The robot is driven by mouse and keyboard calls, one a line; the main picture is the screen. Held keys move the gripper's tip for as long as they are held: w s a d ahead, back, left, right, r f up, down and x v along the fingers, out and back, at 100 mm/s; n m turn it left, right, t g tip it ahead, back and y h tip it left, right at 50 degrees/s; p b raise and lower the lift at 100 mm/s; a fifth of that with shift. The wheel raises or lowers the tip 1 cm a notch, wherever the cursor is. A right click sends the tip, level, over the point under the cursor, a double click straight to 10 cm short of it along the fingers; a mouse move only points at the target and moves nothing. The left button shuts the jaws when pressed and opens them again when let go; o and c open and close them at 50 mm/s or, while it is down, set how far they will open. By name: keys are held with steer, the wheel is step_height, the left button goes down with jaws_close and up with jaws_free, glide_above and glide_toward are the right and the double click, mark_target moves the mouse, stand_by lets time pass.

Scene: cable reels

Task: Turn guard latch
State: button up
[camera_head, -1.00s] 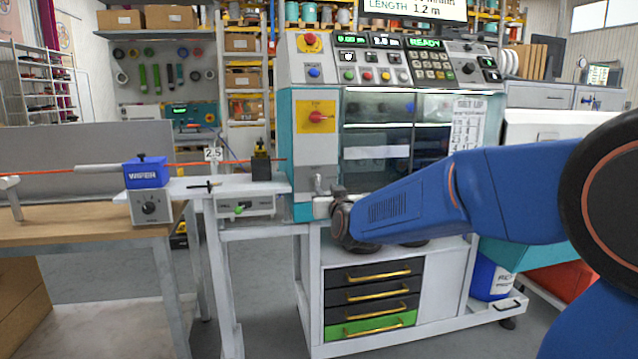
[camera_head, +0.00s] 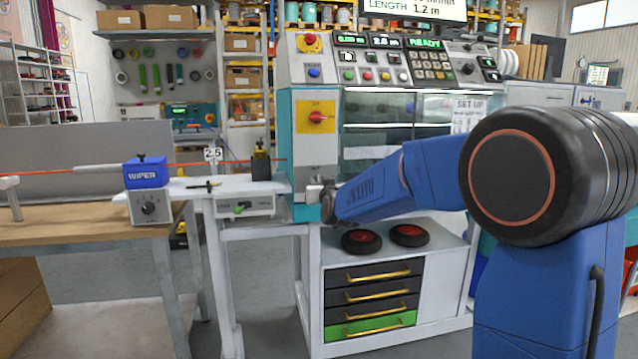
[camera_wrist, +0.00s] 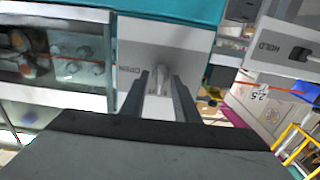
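The guard latch (camera_wrist: 158,88) is a small grey metal lever on a pale panel marked OPEN, in the wrist view. My gripper (camera_wrist: 160,74) points at this panel. Its two dark fingers are apart, one on each side of the lever, with a visible gap to it. I cannot tell whether either finger touches it. In the head view, my gripper (camera_head: 318,194) is at the lower part of the machine's grey panel, below the yellow plate with the red knob (camera_head: 317,117), and mostly hides the latch. The windowed guard (camera_head: 378,107) is to the right, partly behind my arm.
A white shelf (camera_head: 270,186) with a black fixture and the orange cable lies just left of my gripper. A drawer cart (camera_head: 440,290) with two black wheels on top stands below my arm. A blue wiper unit (camera_head: 146,172) stands farther left.

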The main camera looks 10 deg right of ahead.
jaws_close()
steer(key=shift+m, duration=0.3)
steer(key=m, duration=0.3)
steer(key=shift+d, duration=0.1)
steer(key=m, duration=1.4)
steer(key=shift+d+f, duration=0.15)
steer(key=shift+f, duration=0.1)
steer(key=shift+m, duration=0.3)
